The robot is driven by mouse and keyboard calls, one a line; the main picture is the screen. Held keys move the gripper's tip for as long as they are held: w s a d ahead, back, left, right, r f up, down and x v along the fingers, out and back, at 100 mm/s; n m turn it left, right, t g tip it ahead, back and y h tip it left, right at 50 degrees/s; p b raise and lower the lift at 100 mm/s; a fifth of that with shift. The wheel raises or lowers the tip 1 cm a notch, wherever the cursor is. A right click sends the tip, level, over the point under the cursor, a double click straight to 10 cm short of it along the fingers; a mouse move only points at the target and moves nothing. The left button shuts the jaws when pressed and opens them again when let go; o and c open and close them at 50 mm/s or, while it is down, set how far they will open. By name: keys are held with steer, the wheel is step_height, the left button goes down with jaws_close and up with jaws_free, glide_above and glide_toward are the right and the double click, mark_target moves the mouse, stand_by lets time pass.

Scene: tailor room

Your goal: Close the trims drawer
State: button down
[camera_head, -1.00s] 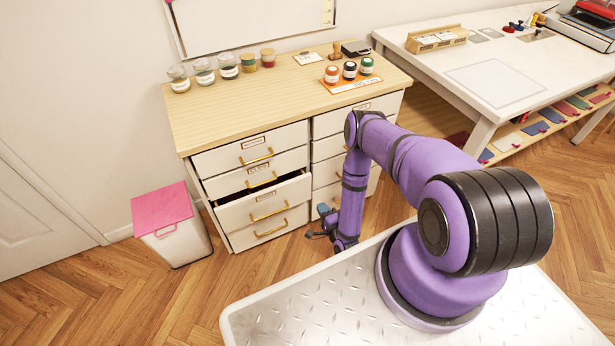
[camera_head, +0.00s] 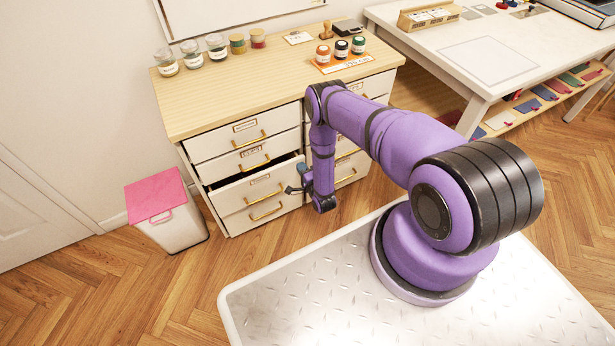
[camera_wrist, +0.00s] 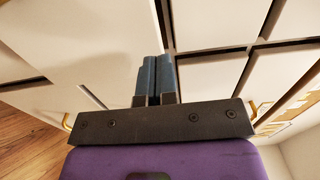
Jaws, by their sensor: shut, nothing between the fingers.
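The open drawer (camera_head: 250,189) is the third one down in the left column of the white cabinet. It sticks out a little, with a dark gap above its front; its label is too small to read. My gripper (camera_head: 292,190) is shut and empty, just in front of the right end of this drawer's front. In the wrist view, the blue-grey fingers (camera_wrist: 155,76) lie together and point at white drawer fronts. I cannot tell whether the fingertips touch the drawer. My forearm hides part of the right column.
The cabinet's wooden top (camera_head: 235,95) holds jars and ink bottles. A pink-lidded bin (camera_head: 165,215) stands at the cabinet's left. A white table (camera_head: 490,60) with a lower shelf stands at the right. The wooden floor in front of the cabinet is clear.

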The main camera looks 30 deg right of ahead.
mark_target(297, 160)
steer(key=shift+w, duration=1)
steer(key=w, duration=0.4)
steer(key=shift+w, duration=0.2)
steer(key=shift+w+r, duration=0.15)
steer(key=shift+r, duration=0.05)
